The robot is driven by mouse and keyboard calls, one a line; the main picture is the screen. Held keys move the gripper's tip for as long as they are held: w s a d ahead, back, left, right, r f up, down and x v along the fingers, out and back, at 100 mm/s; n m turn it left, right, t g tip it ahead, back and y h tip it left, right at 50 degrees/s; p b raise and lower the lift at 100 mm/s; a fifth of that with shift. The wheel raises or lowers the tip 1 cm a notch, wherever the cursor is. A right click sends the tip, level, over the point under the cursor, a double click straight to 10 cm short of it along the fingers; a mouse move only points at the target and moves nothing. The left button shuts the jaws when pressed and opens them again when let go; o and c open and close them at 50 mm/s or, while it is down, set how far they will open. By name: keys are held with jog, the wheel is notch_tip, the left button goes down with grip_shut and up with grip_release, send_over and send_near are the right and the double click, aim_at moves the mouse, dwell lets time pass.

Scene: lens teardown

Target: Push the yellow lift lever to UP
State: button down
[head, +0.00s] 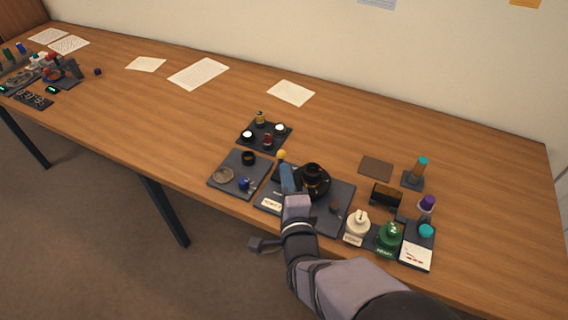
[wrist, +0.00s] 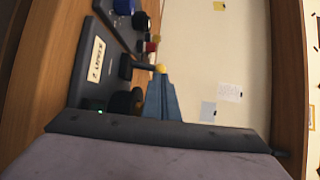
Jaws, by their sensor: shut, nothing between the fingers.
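The yellow knob of the lift lever (head: 281,154) shows just beyond my fingertips in the head view. In the wrist view the yellow knob (wrist: 161,69) sits at the end of a short dark rod, right at the tips of my fingers. My gripper (head: 285,168) has blue fingers pressed together with nothing between them; they also show in the wrist view (wrist: 160,82). I cannot tell whether the fingertips touch the knob. The dark station plate (head: 334,222) carries a round black lens unit (head: 312,178) right of my fingers. The lever's base and any UP mark are not readable.
A tray with small jars (head: 254,145) stands behind, and a grey plate with small parts (head: 231,182) lies left. White (head: 358,226) and green (head: 389,237) bottles stand right of the station.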

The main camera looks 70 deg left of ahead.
aim_at(284, 156)
jog(key=shift+p+x, duration=0.3)
jog(key=shift+x, duration=1.3)
jog(key=shift+w+a+f+b, duration=0.2)
jog(key=shift+a+b, duration=0.2)
jog(key=shift+b, duration=0.6)
jog(key=shift+r+b, duration=0.25)
jog(key=shift+b, duration=0.45)
jog(key=shift+w+a+r, duration=0.1)
jog(key=shift+w+r, duration=0.05)
jog(key=shift+r, duration=0.2)
jog(key=shift+d, duration=0.4)
jog(key=b+v, duration=0.1)
jog(key=v, duration=1.2)
jog(key=shift+r, duration=0.45)
